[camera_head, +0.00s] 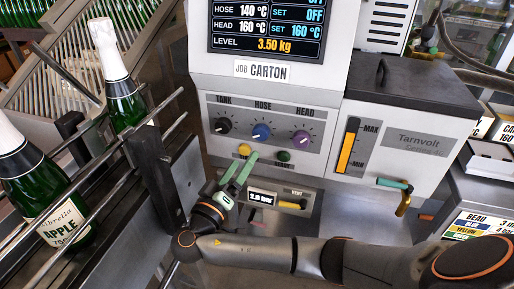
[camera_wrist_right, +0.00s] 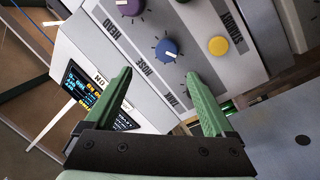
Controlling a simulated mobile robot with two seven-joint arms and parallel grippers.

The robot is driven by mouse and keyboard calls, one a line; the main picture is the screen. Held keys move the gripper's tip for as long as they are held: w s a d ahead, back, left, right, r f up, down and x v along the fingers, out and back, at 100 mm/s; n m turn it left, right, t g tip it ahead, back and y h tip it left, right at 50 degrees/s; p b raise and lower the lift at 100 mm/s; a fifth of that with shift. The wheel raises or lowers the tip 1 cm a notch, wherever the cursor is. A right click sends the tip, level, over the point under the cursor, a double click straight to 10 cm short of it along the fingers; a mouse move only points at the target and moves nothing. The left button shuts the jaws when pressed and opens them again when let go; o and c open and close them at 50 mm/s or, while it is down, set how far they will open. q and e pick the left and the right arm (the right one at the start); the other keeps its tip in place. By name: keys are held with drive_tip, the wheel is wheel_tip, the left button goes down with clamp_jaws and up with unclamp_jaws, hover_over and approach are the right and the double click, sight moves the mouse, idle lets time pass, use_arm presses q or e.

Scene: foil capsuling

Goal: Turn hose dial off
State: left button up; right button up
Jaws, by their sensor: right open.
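The blue hose dial (camera_head: 261,131) sits between the black tank dial (camera_head: 222,126) and the purple head dial (camera_head: 301,138) on the grey panel. Its white mark seems to point to the lower left. On the screen (camera_head: 266,30) the hose row reads 140 °C, set OFF. My right gripper (camera_head: 243,160) is open, its green fingers below the dial and apart from it. In the right wrist view the hose dial (camera_wrist_right: 166,49) lies just past the gap between the open fingertips (camera_wrist_right: 159,73); the tank dial is not visible there. My left gripper is out of view.
A yellow button (camera_head: 245,150) and a green button (camera_head: 284,156) sit just under the dials, close to my fingers. Bottles (camera_head: 122,100) stand on the railed conveyor at left.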

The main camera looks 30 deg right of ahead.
sight(260, 135)
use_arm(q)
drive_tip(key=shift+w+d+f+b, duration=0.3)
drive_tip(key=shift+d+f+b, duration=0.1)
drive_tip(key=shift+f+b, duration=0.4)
use_arm(e)
drive_tip(key=w+d+m, duration=0.2)
drive_tip(key=d, duration=0.1)
drive_tip(key=w+d+m+t+y, duration=0.1)
drive_tip(key=w+d+m, duration=0.1)
drive_tip(key=w+d+m+y, duration=0.1)
drive_tip(key=d+m, duration=0.1)
drive_tip(key=d, duration=0.1)
drive_tip(key=shift+w+d+r+m, duration=0.25)
drive_tip(key=shift+w+d+m, duration=0.05)
drive_tip(key=shift+w+m, duration=0.1)
